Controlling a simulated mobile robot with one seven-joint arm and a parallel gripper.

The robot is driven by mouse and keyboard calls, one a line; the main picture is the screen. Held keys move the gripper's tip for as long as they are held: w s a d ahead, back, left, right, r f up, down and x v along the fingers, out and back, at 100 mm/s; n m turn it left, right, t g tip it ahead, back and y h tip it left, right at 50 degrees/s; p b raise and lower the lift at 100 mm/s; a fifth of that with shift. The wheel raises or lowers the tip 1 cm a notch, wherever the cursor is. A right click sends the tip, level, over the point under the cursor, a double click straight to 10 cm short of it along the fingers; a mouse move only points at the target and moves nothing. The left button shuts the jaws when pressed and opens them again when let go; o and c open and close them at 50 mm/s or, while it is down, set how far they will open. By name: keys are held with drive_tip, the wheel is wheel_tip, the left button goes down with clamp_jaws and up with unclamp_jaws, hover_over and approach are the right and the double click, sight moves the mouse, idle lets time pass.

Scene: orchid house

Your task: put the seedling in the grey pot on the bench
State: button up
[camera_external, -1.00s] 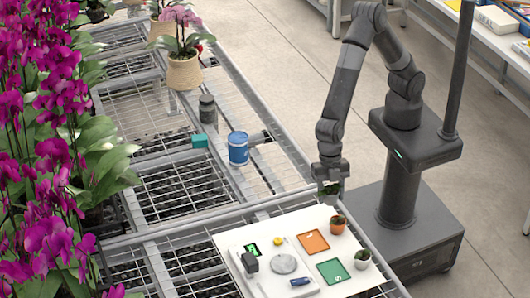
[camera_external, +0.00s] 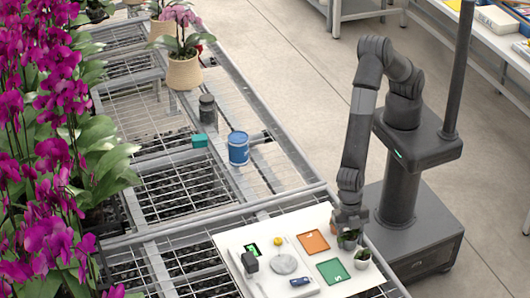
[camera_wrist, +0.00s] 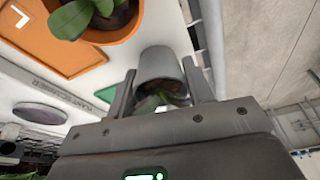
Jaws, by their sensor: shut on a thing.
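My gripper (camera_external: 350,222) is shut on the grey pot (camera_wrist: 161,66), which is held between the two fingers in the wrist view. Dark soil and green leaves of its seedling (camera_wrist: 160,101) show on the side towards my palm. In the external view the held seedling (camera_external: 349,235) is low over the right edge of the white board (camera_external: 228,240) on the bench. I cannot tell whether the pot touches the board. The metal mesh bench (camera_external: 205,218) stretches away to the back.
Orange (camera_external: 314,242) and green (camera_external: 335,271) cards lie on the board.

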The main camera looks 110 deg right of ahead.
drive_tip(key=shift+f, duration=0.25)
drive_tip(key=o, duration=1)
drive_tip(key=shift+f, duration=0.15)
drive_tip(key=v, duration=1.2)
